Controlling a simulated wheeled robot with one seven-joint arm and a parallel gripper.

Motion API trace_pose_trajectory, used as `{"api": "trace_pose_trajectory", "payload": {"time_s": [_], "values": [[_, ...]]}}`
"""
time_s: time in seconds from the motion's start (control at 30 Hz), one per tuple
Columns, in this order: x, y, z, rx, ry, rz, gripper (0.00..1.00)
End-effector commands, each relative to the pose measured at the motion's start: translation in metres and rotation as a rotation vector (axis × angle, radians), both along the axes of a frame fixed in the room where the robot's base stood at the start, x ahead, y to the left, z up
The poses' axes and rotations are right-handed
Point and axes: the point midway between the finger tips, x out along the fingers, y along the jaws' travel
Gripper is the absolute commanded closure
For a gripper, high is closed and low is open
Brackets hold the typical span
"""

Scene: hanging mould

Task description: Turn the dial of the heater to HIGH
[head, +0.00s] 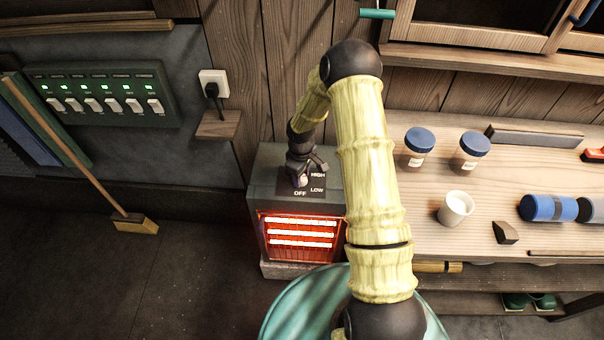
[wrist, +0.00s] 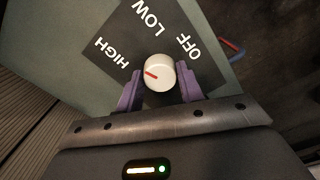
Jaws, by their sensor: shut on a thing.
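The heater (head: 257,190) is a dark grey-green box whose front bars (head: 300,233) glow bright orange-white. Its top has a black plate (head: 318,186) marked OFF, LOW and HIGH. The white round dial (wrist: 160,75) sits on this plate in the wrist view. Its red mark points left and slightly up, toward the word HIGH (wrist: 111,55). My gripper (wrist: 159,88) is shut on the dial, with one purple finger on each side. In the head view my gripper (head: 301,173) reaches down onto the heater's top and partly hides the dial.
A wooden workbench (head: 400,232) stands right of the heater, with two blue-lidded jars, a white cup (head: 455,208) and a blue flask (head: 548,208). A switch panel (head: 103,95) and a plugged socket (head: 213,84) are on the wall. A broom (head: 136,223) leans left; the floor beside it is clear.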

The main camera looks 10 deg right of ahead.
Motion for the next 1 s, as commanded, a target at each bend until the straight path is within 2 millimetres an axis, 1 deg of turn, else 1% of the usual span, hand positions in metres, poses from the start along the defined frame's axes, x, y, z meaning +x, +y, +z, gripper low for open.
{"api": "trace_pose_trajectory", "payload": {"time_s": [0.2, 0.4, 0.87, 0.9, 0.97, 1.0], "values": [[0.0003, 0.0000, 0.0007, 0.001, -0.001, 0.140, 0.86], [0.0005, 0.0005, 0.0004, 0.002, -0.001, 0.208, 0.86], [0.0005, 0.0006, 0.0002, 0.001, -0.002, 0.229, 0.86], [0.0005, 0.0006, 0.0002, 0.001, -0.002, 0.229, 0.61], [0.0004, 0.0006, 0.0002, 0.001, -0.002, 0.229, 0.49], [0.0005, 0.0005, 0.0002, 0.001, -0.002, 0.228, 0.42]]}}
